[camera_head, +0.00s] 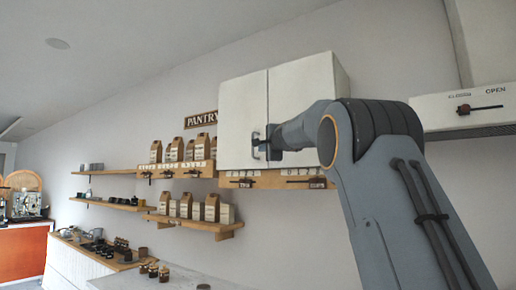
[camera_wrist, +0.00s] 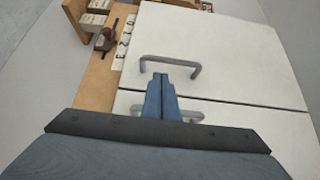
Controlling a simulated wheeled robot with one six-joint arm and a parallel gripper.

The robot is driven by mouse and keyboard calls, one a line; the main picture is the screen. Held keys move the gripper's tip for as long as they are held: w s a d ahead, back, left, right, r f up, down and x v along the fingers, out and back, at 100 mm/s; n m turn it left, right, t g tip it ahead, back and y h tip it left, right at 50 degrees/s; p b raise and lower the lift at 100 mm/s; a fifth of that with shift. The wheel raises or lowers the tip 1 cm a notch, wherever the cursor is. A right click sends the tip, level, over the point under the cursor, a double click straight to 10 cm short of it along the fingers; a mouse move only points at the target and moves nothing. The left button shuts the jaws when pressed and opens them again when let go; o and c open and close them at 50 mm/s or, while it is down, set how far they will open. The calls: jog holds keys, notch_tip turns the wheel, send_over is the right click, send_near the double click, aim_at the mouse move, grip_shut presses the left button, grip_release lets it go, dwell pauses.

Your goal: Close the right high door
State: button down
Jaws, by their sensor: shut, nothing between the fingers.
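The white high wall cabinet has two doors side by side. The right high door (camera_head: 297,82) looks flush with the left door (camera_head: 241,108) in the head view. In the wrist view, turned on its side, the right door (camera_wrist: 275,132) lies below the thin dark seam and the left door (camera_wrist: 235,60) above it. My gripper (camera_wrist: 160,76) is shut and empty, in front of the doors near the seam. Its tips overlap the left handle (camera_wrist: 172,62); I cannot tell if they touch. It partly hides the right handle (camera_wrist: 193,114).
A wooden rail with labels and a dark knob (camera_wrist: 103,40) runs under the cabinet. Shelves with paper bags (camera_head: 192,208) are to the left. A white unit marked OPEN (camera_head: 465,108) is at the right. Counters with jars (camera_head: 152,270) stand low at left.

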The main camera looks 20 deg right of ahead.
jog(key=shift+d, duration=0.5)
jog(key=s+a, duration=0.9)
jog(key=a, duration=0.1)
jog(key=shift+a+b, duration=0.4)
jog(key=shift+b, duration=0.05)
